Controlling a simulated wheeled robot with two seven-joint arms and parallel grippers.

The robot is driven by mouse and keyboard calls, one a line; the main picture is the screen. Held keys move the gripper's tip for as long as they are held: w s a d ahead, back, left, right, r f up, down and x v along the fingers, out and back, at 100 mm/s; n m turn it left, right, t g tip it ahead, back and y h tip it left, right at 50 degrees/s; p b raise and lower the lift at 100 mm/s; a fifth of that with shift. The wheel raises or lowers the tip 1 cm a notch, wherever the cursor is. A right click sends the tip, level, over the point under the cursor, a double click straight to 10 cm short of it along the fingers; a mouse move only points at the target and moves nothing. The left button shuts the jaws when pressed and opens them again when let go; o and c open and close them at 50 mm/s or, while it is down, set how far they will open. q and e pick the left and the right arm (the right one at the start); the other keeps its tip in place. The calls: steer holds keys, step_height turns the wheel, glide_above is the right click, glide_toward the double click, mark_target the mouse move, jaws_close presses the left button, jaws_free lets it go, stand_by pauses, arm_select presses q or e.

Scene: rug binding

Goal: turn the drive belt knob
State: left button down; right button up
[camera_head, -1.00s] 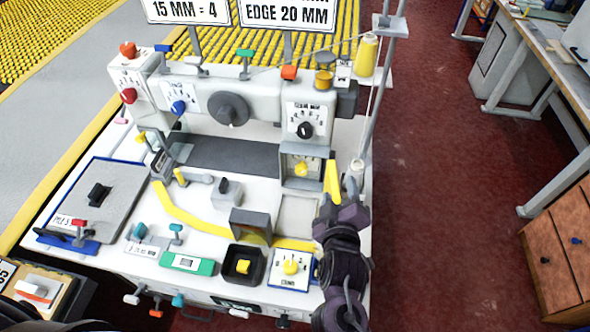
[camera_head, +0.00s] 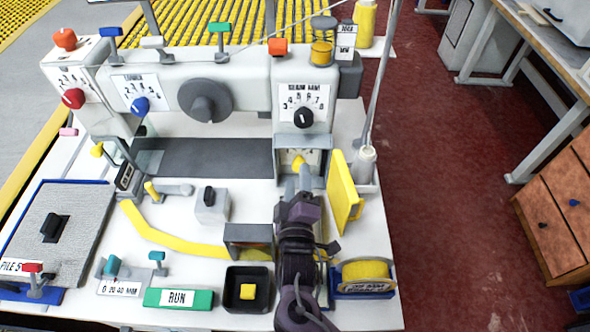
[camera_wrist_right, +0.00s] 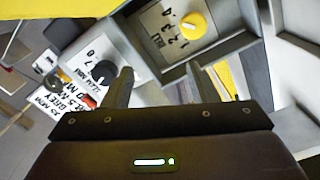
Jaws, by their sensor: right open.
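My left gripper is not in view.
A yellow panel (camera_head: 345,192) stands upright just right of the gripper. A black seam dial (camera_head: 303,117) is above the recess. A grey box (camera_head: 248,237) and a black tray (camera_head: 247,290) are left of my forearm. A thread stand (camera_head: 366,165) rises at right.

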glide_toward(298, 168)
steer(key=shift+w+f, duration=0.35)
steer(key=shift+w, duration=0.4)
steer(key=w, duration=0.4)
steer(key=w+p, duration=0.1)
steer(key=w, duration=0.1)
steer(key=shift+w+r, duration=0.25)
steer(key=shift+r, duration=0.05)
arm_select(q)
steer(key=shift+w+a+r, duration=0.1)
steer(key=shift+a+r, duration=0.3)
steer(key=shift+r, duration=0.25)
arm_select(e)
steer(key=shift+w, duration=0.6)
steer(key=shift+c, duration=0.4)
steer(key=c, duration=0.9)
steer(key=shift+m, duration=0.7)
steer(key=o, duration=1)
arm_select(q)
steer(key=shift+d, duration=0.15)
